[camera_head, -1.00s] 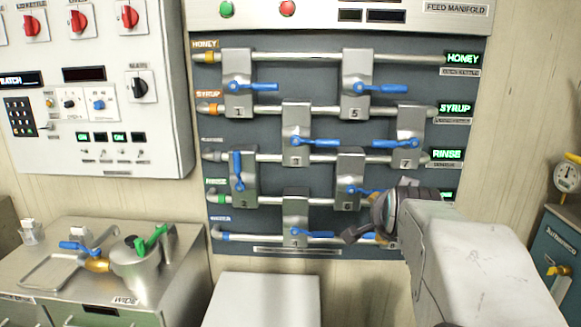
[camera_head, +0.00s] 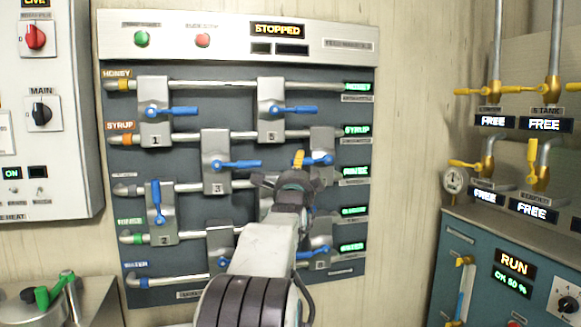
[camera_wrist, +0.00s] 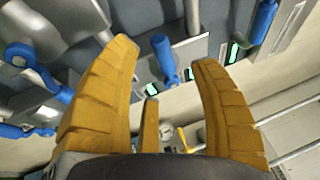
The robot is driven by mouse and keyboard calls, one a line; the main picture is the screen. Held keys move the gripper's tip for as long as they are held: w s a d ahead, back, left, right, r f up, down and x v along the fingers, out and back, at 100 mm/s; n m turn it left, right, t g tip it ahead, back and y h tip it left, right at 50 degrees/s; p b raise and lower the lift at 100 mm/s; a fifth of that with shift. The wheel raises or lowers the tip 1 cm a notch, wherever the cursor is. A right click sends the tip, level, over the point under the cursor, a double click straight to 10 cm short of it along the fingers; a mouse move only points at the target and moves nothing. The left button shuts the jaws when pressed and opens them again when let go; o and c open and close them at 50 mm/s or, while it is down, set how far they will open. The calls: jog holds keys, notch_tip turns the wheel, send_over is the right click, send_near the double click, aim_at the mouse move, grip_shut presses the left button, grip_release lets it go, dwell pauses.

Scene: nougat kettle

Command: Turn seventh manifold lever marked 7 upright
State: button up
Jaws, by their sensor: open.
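The seventh lever (camera_head: 322,160) is a blue handle on a grey block (camera_head: 322,138) at the right of the manifold, on the pipes between the syrup and rinse rows. It lies about level, its handle towards the left, partly hidden by my gripper. My gripper (camera_head: 298,160) is raised in front of the panel at this lever, one yellow finger showing. In the wrist view my gripper (camera_wrist: 170,65) is open with yellow fingers spread. A blue lever handle (camera_wrist: 165,58) shows between the fingertips there; I cannot read its number or tell whether it is touched.
Other blue levers are close by: lever 5 (camera_head: 295,110) above, lever 3 (camera_head: 237,165) to the left and lever 8 (camera_head: 318,252) below. Lever 2 (camera_head: 157,202) stands upright. My arm hides the lower middle of the manifold. A teal cabinet (camera_head: 470,250) stands at the right.

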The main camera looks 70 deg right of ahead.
jog(key=shift+p+x, duration=0.65)
jog(key=shift+x, duration=2.1)
grip_shut()
